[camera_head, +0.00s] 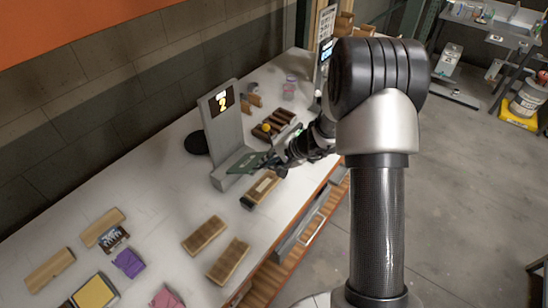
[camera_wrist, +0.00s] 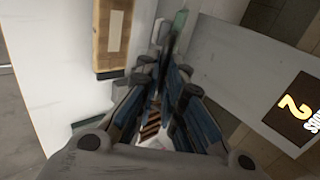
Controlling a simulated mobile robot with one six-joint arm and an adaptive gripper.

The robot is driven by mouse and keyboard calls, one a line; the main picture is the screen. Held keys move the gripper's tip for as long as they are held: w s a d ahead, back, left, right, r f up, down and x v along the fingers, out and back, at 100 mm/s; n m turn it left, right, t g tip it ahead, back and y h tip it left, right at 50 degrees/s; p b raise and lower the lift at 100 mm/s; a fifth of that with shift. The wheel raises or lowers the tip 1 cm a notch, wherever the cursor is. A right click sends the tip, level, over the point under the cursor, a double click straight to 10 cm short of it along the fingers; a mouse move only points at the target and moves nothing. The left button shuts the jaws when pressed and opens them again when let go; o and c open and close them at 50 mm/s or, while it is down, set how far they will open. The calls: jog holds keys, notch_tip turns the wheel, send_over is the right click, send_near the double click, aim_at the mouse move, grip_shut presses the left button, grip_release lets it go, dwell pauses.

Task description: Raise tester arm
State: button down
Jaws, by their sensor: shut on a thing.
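The grey tester (camera_head: 225,130) stands upright on the white table, with a dark sign bearing a yellow "2" (camera_head: 222,101) on its face. A dark green flat arm (camera_head: 247,163) lies low at the tester's base and reaches toward my gripper (camera_head: 283,168). In the wrist view my gripper (camera_wrist: 163,70) has its blue-lined fingers close together, shut on the tester arm (camera_wrist: 178,24), whose green end shows beyond the fingertips. The tester's grey body (camera_wrist: 235,70) is at the right there. The exact grip is partly hidden by the fingers.
A wooden block with a pale label (camera_head: 263,187) lies just in front of the tester. A brown slotted rack (camera_head: 273,125) stands behind my gripper. Wooden blocks (camera_head: 205,235) and purple and pink pieces (camera_head: 128,262) lie at the near left.

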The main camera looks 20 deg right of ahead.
jog(key=w+a+r+g+h+p, duration=0.1)
jog(key=w+a+r+p, duration=0.6)
jog(key=w+p, duration=0.3)
jog(key=shift+w+a+r+g+p, duration=0.3)
jog(key=shift+r+p, duration=0.4)
jog(key=shift+p, duration=1.2)
jog(key=shift+s, duration=0.1)
jog(key=c, duration=1.7)
grip_release()
jog(key=v, duration=1.2)
